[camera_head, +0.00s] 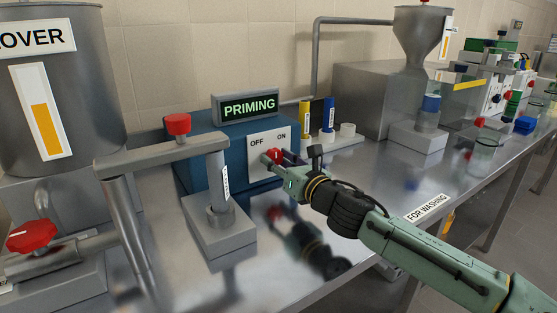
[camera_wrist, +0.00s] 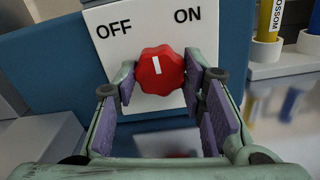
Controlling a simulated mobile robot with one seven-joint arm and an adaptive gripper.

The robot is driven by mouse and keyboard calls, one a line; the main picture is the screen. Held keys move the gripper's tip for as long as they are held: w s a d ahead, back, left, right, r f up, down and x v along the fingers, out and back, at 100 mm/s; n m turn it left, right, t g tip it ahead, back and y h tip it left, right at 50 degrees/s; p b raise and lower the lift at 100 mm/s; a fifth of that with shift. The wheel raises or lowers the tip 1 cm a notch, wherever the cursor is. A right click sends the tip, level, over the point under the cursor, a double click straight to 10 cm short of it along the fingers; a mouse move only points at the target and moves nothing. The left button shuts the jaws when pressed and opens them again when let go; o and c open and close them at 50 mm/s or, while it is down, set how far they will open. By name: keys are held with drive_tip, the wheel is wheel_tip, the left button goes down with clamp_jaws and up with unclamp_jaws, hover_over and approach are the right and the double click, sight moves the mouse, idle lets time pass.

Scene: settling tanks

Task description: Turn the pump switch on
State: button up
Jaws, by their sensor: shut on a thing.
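The pump switch is a red lobed knob (camera_head: 272,156) on a white plate (camera_head: 280,138) on the front of a blue box (camera_head: 196,150). In the wrist view the red knob (camera_wrist: 160,72) has a short white mark, nearly upright, pointing between OFF at the left and ON at the right. My gripper (camera_wrist: 160,82) reaches the knob from the front, with one purple-padded finger on each side, shut on it. In the head view my gripper (camera_head: 279,163) partly covers the knob. A display (camera_head: 248,107) on top of the box reads PRIMING.
A grey pipe stand with a red valve (camera_head: 178,124) stands just left of the switch box. A metal tank (camera_head: 60,90) is at far left. Yellow and blue bottles (camera_head: 328,114) stand right of the box. The steel bench in front is mostly clear.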

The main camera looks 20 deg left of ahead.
drive_tip(key=m, duration=0.3)
drive_tip(key=shift+m+p, duration=0.35)
drive_tip(key=shift+m, duration=0.05)
drive_tip(key=shift+m+p, duration=0.35)
drive_tip(key=shift+m, duration=1.45)
drive_tip(key=o, duration=1.1)
drive_tip(key=shift+o, duration=0.2)
drive_tip(key=v, duration=1.2)
drive_tip(key=shift+s, duration=0.1)
